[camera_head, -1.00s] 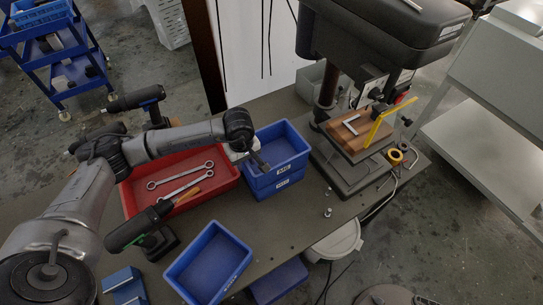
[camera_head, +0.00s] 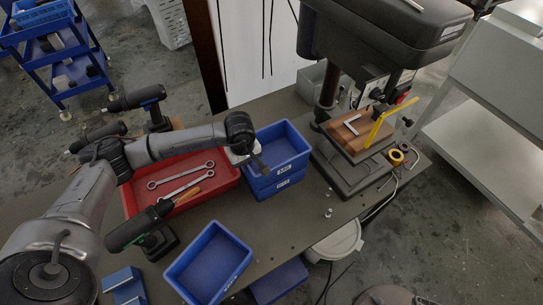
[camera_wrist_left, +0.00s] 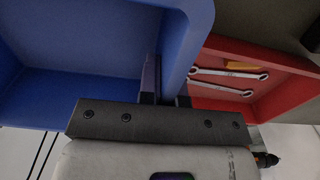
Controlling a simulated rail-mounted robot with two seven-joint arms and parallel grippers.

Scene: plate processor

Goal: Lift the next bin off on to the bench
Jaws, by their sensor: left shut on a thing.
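Two blue bins stand stacked on the bench (camera_head: 325,228). The upper bin (camera_head: 284,143) is empty inside and the lower bin (camera_head: 285,188) shows beneath it. My left gripper (camera_head: 262,165) is at the upper bin's left wall. In the left wrist view the left gripper (camera_wrist_left: 166,92) is shut on the wall of the upper bin (camera_wrist_left: 60,97), with a finger on each side. A separate empty blue bin (camera_head: 209,265) sits at the bench's front. My right gripper is not in view.
A red tray (camera_head: 226,186) with wrenches lies left of the stack. A drill press (camera_head: 352,170) stands close on the right. Cordless drills (camera_head: 150,232) and a blue block (camera_head: 124,285) are on the left. Bare bench lies in front of the stack.

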